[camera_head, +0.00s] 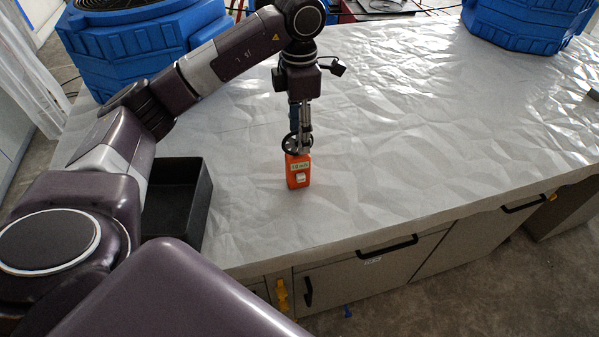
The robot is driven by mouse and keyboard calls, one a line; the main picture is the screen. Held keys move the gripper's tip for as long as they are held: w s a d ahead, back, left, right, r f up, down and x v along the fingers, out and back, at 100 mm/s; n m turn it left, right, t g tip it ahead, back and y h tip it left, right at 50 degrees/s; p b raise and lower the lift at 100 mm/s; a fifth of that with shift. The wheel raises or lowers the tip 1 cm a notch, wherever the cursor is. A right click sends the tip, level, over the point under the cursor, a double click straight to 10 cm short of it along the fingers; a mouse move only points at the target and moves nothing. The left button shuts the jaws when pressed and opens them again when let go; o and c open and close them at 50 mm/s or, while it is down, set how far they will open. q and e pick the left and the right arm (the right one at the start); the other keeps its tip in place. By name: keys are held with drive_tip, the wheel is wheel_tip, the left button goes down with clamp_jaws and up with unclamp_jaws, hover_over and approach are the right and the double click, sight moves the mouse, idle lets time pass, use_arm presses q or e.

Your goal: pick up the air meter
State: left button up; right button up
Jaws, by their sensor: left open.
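The air meter (298,172) is an orange handheld device with a small display, a pale button area and a round black fan ring at its top. It stands upright on the sheet-covered worktop, near the front edge. My left gripper (302,140) points straight down at the top of the meter, with its fingers beside the fan ring. It is open. The fingers overlap the ring in this view, so I cannot tell whether they touch it. My right gripper is not in view.
A black open bin (178,203) stands left of the meter. Blue air-mover machines stand at the back left (140,45) and back right (520,25). The worktop (440,130) right of the meter is clear. Cabinet doors with dark handles (387,247) lie below the front edge.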

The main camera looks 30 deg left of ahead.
sight(298, 156)
use_arm(q)
drive_tip(key=shift+s+f+p, duration=0.15)
drive_tip(key=shift+f+p, duration=0.15)
drive_tip(key=shift+f, duration=0.4)
drive_tip(key=f+p, duration=0.1)
drive_tip(key=f, duration=0.1)
drive_tip(key=f+p, duration=0.1)
drive_tip(key=f, duration=0.1)
drive_tip(key=f+p, duration=0.1)
drive_tip(key=f, duration=0.1)
drive_tip(key=shift+a, duration=0.3)
drive_tip(key=shift+w+f, duration=0.2)
drive_tip(key=shift+f, duration=0.2)
drive_tip(key=shift+c, duration=0.6)
drive_tip(key=c, duration=1.2)
drive_tip(key=shift+r, duration=0.1)
